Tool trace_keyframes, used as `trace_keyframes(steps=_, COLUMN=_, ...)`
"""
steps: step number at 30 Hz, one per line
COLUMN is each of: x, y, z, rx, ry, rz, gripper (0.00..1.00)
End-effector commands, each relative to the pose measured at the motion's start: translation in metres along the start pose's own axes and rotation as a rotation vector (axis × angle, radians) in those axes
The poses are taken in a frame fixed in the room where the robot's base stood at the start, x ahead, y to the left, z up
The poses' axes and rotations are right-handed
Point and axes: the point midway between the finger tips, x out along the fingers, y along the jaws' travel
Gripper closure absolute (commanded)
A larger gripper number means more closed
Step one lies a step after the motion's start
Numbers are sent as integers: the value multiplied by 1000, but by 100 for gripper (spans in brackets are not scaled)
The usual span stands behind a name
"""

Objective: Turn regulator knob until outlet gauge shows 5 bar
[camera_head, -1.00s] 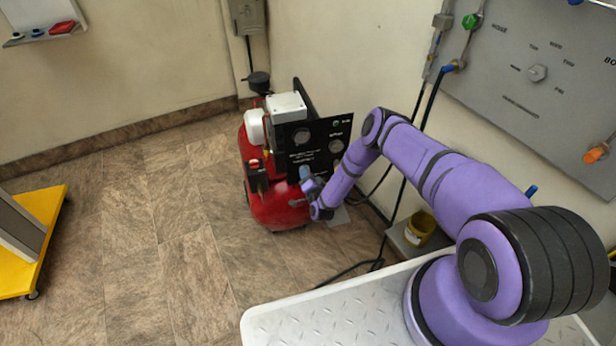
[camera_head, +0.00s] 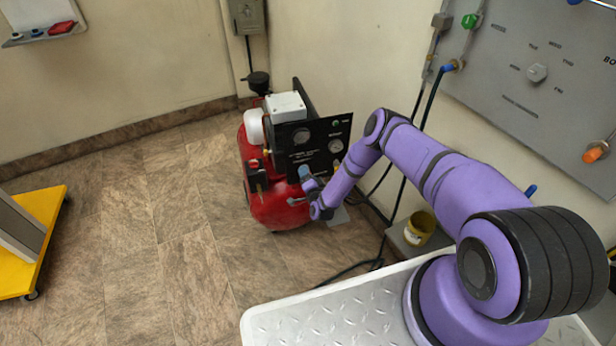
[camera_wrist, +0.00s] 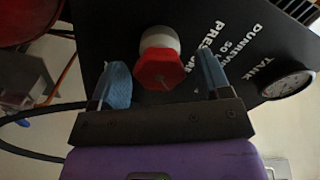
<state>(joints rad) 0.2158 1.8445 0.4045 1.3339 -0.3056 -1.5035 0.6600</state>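The red compressor (camera_head: 278,212) stands on the floor by the wall, with a black gauge panel (camera_head: 318,160) facing me. Two round gauges show on the panel in the head view, a left one (camera_head: 301,136) and a right one (camera_head: 335,146); their readings are too small to tell. In the wrist view, a red knob (camera_wrist: 160,70) with a pale collar lies between the two blue finger pads of my gripper (camera_wrist: 163,80). The fingers are apart, with a gap on each side of the knob. A gauge (camera_wrist: 288,85) labelled TANK sits at the right; I cannot read its needle.
A grey wall panel (camera_head: 545,110) with valves is at the right. A yellow bucket (camera_head: 420,228) stands on a ledge beside my arm. Dark hoses run along the wall and floor. A yellow cart (camera_head: 40,215) is at the left, with open floor between.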

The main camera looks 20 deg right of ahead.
Motion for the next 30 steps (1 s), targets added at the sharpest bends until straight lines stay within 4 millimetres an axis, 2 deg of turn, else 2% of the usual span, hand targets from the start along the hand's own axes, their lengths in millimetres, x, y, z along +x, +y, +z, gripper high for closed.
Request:
trace_keyframes(steps=8, x=-6, y=0, z=0, rx=0, ry=-1, rz=0, gripper=29)
trace_keyframes(steps=11, x=-19, y=0, z=0, rx=0, ry=-2, rz=1, gripper=29)
trace_keyframes(steps=21, x=-82, y=0, z=0, rx=1, ry=-2, rz=3, gripper=29)
trace_keyframes(steps=25, x=-98, y=1, z=0, rx=0, ry=-1, rz=2, gripper=29)
trace_keyframes(steps=30, x=-108, y=0, z=0, rx=0, ry=-1, rz=1, gripper=29)
